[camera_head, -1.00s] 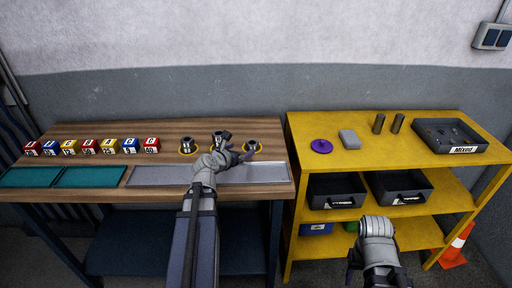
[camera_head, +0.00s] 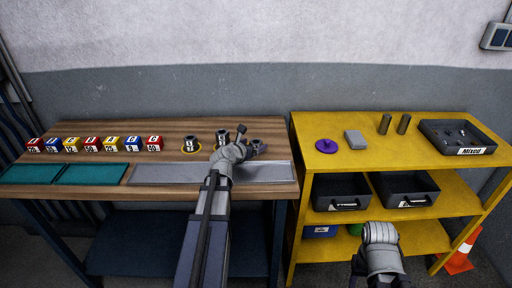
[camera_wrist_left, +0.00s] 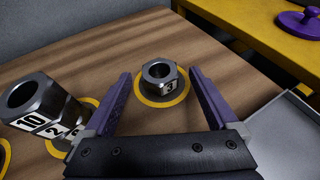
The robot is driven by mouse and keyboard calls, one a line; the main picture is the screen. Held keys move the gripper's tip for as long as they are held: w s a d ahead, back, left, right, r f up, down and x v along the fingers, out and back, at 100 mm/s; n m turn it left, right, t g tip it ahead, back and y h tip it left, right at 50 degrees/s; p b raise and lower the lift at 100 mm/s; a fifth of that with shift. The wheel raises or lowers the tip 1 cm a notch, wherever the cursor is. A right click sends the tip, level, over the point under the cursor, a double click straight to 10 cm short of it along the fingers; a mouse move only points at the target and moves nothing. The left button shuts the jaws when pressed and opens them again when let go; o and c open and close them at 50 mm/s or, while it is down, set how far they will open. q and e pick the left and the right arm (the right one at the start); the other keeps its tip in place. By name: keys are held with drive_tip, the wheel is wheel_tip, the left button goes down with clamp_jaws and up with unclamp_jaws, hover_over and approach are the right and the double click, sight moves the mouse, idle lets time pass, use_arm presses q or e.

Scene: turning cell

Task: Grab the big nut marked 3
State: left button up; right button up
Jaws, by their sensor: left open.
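The big nut marked 3 (camera_wrist_left: 152,86) is grey metal with a round hole and a label on its side. It stands upright inside a yellow ring on the wooden bench. My left gripper (camera_wrist_left: 155,95) is open in the left wrist view, with a purple finger on each side of the nut and gaps between. In the head view my left gripper (camera_head: 250,146) is over the bench's right end and partly hides the nut. Of my right arm only grey and dark links show at the bottom; its gripper does not show.
A stack of nuts labelled 10, 2 and 9 (camera_wrist_left: 45,97) stands close to the left finger. Another nut (camera_head: 191,144) stands further left. A grey metal tray (camera_head: 160,173) lines the bench front. A yellow shelf (camera_head: 305,165) holding a purple disc (camera_head: 326,146) stands right.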

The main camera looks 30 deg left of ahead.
use_arm(q)
drive_tip(key=shift+w+a+f, duration=0.1)
drive_tip(key=shift+w+f, duration=0.2)
drive_tip(key=shift+w, duration=0.2)
drive_tip(key=shift+s+r, duration=0.1)
drive_tip(key=shift+c, duration=0.4)
clamp_jaws()
